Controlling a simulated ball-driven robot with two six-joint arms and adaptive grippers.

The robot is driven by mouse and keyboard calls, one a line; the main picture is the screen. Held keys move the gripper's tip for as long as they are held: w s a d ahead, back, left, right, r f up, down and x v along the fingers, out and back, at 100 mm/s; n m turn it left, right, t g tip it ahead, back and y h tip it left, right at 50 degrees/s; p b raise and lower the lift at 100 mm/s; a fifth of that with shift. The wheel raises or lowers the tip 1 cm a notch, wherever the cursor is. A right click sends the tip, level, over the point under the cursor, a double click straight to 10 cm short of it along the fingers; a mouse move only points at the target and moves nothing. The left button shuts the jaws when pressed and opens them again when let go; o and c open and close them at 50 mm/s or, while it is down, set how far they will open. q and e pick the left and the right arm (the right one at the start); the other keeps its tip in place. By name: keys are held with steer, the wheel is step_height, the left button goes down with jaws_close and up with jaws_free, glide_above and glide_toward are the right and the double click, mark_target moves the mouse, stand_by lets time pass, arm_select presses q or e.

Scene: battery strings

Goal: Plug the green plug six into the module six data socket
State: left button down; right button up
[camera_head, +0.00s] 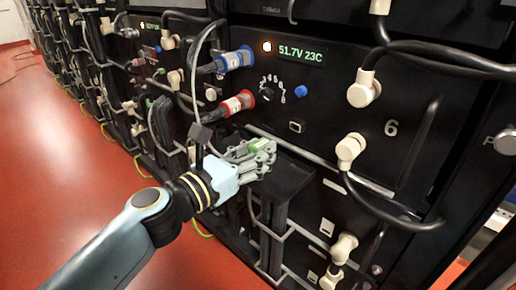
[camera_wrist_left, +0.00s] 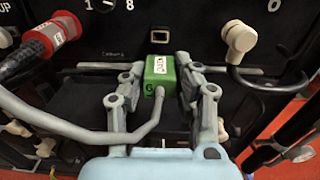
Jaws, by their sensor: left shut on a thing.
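My left gripper (camera_head: 262,152) is shut on the green plug six (camera_head: 256,146), in front of the lower part of module six (camera_head: 330,110). In the left wrist view the green plug (camera_wrist_left: 160,70) sits between the two fingers (camera_wrist_left: 159,88), with a 6 on its near side and a grey cable running back from it. The data socket (camera_head: 295,127) is a small rectangular port on the module's black front. It also shows in the left wrist view (camera_wrist_left: 160,36), just above and beyond the plug, with a gap between them. My right gripper is in neither view.
A red connector (camera_head: 238,103) and a blue connector (camera_head: 236,59) stick out left of the socket. Beige elbow plugs (camera_head: 351,149) with thick black cables are on the right. A black ledge (camera_head: 291,176) juts out below the socket. The red floor (camera_head: 60,160) is open at left.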

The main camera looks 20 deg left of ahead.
arm_select(q)
steer(key=shift+w+r, duration=0.15)
steer(key=shift+p+x, duration=0.3)
steer(key=shift+x, duration=2.5)
steer(key=shift+x, duration=1.45)
steer(key=c, duration=0.9)
jaws_free()
steer(key=shift+w+d, duration=0.1)
steer(key=v, duration=1.2)
